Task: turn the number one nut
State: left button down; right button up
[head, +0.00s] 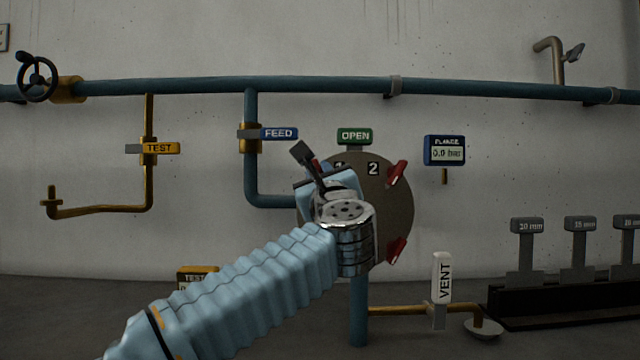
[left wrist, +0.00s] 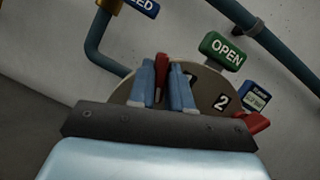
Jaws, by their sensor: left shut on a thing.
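The round brown-grey flange plate (head: 384,222) stands at the wall, with number tags at its top. My left gripper (head: 325,172) is in front of its upper left part, its blue fingers shut on the red number one nut. In the left wrist view this nut (left wrist: 162,67) shows as a red piece between the fingertips, beside the partly covered tag 1. The number two nut (head: 397,173) is red and winged, next to tag 2. Another red nut (head: 397,249) is at lower right. My arm hides the plate's lower left. My right gripper is not in view.
A green OPEN sign (head: 355,136) is above the plate and a pressure display reading 0.0 bar (head: 444,151) is to its right. A VENT handle (head: 441,278) is at lower right. A rack (head: 560,303) holds several size-marked tools. Blue feed pipe (head: 251,172) runs left of the plate.

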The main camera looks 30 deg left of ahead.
pick_arm(q)
jog(key=shift+s+a+r+m+t+h+p, duration=0.1)
jog(key=shift+m+t+h+p, duration=0.75)
jog(key=shift+m, duration=1.55)
jog(key=shift+w+f+m+t+h+p, duration=0.1)
jog(key=shift+m+t+h, duration=0.25)
jog(key=shift+m+h, duration=1.55)
jog(key=shift+s+a+r+m+t+h+p, duration=0.1)
jog(key=shift+m+t+h+p, duration=0.4)
jog(key=shift+m, duration=2.4)
jog(key=c, duration=1.1)
grip_release()
jog(key=shift+c, duration=0.2)
jog(key=shift+d, duration=0.1)
